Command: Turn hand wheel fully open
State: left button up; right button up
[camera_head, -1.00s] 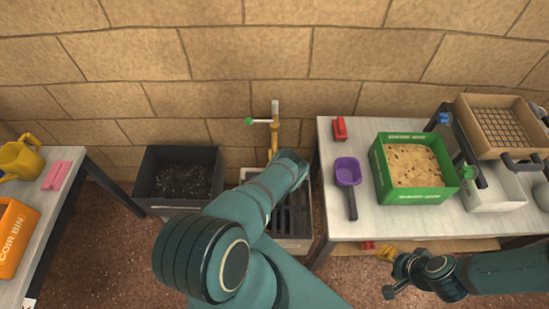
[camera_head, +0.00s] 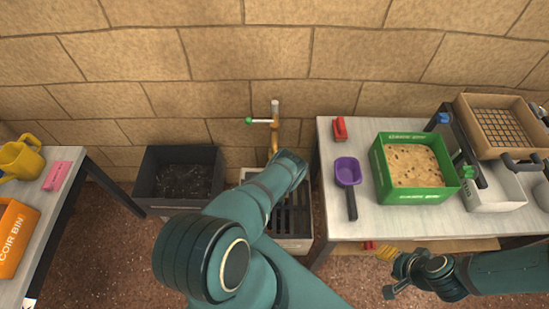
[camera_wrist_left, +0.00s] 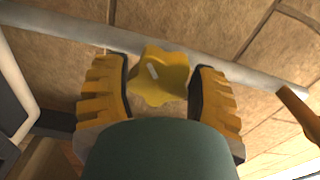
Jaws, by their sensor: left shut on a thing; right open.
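The yellow lobed hand wheel (camera_wrist_left: 163,78), with a pale mark on its face, shows in the left wrist view. It sits between the two ridged yellow fingers of my left gripper (camera_wrist_left: 160,70), which is shut on it. A grey pipe (camera_wrist_left: 230,70) runs behind the wheel. In the head view my left arm hides the wheel and the left gripper. A brass tap pipe with a green-tipped lever (camera_head: 260,121) stands at the wall just beyond the arm. My right gripper (camera_head: 389,273) is open and empty in front of the right table.
A dark bin (camera_head: 180,205) and a grated drain basin (camera_head: 300,243) stand by the wall. The right table (camera_head: 330,220) holds a purple scoop (camera_head: 347,172), a green sand tray (camera_head: 418,197) and a red item (camera_head: 340,129). The left table holds a watering can (camera_head: 20,160) and orange coir bin.

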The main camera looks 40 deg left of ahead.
pick_arm(q)
jog(key=n, duration=0.6)
jog(key=shift+n, duration=0.3)
jog(key=n, duration=0.5)
jog(key=shift+n, duration=0.4)
jog(key=n, duration=1.2)
jog(key=o, duration=1.2)
